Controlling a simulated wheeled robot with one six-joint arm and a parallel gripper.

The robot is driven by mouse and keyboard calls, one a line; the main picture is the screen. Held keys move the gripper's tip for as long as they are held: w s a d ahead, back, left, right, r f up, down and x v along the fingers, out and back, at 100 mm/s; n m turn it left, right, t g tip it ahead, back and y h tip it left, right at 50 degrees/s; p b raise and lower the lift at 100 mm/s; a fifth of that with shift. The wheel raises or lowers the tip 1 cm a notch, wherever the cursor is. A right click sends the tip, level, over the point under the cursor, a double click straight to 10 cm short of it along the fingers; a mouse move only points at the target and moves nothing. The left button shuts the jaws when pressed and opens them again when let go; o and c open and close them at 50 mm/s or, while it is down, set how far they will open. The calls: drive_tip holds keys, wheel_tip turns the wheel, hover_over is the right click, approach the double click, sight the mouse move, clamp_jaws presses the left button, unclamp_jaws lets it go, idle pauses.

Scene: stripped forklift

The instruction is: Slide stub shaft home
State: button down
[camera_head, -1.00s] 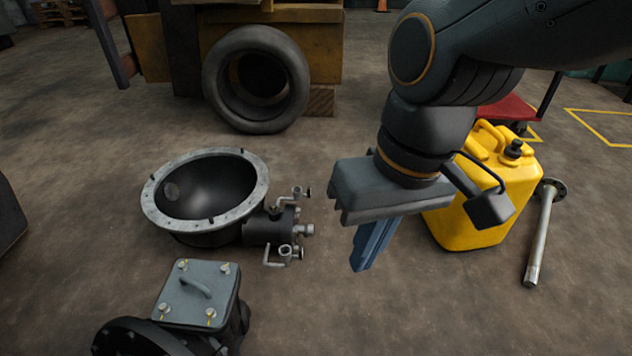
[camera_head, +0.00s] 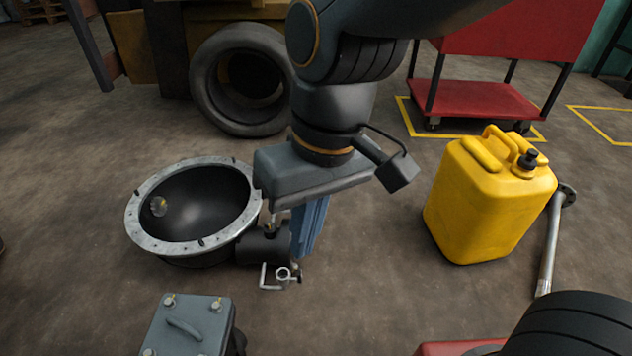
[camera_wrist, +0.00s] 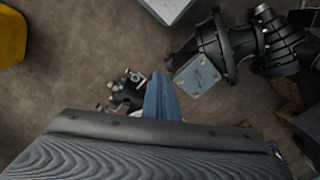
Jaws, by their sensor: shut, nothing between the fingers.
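A long steel shaft (camera_head: 552,235) with a dark flange at its far end lies on the floor at the right, partly behind the yellow can. I cannot tell for sure that it is the stub shaft. A round black housing (camera_head: 136,232) with a pale bolted rim stands on the floor at the left. Its dark side cylinder (camera_head: 258,248) carries metal fittings (camera_head: 284,275). My gripper (camera_head: 305,245) is shut and empty, its blue fingers pointing down. In the head view it overlaps the fittings and hides part of them. In the wrist view the fingers (camera_wrist: 160,92) appear beside the fittings (camera_wrist: 127,92); contact cannot be told.
A yellow can (camera_head: 487,205) stands right of my gripper. A box with a handled grey cover (camera_head: 190,325) is at the front left. A tyre (camera_head: 240,80) and a red cart (camera_head: 480,103) are behind.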

drive_tip(key=w+f+m+g+y+b, duration=0.1)
drive_tip(key=w+f+m+y, duration=0.1)
drive_tip(key=w+f, duration=0.65)
drive_tip(key=w+f+m+g+y+b, duration=0.15)
drive_tip(key=w+f, duration=0.35)
drive_tip(key=w, duration=0.6)
drive_tip(key=w+d+f+m+t+y, duration=0.1)
drive_tip(key=w+d+f, duration=0.3)
drive_tip(key=f, duration=0.4)
drive_tip(key=w+d+f+m+t+y, duration=0.1)
drive_tip(key=w+d+f+y, duration=0.1)
drive_tip(key=w+d+f, duration=0.45)
drive_tip(key=w+d+f+m+t+y, duration=0.1)
drive_tip(key=w+d+f+m, duration=0.15)
drive_tip(key=f, duration=0.75)
drive_tip(key=a+f+n+b, duration=0.1)
drive_tip(key=a+f+b, duration=0.5)
drive_tip(key=a, duration=0.5)
drive_tip(key=shift+w+a+b, duration=0.15)
drive_tip(key=shift+w+b, duration=0.25)
drive_tip(key=shift+b, duration=0.25)
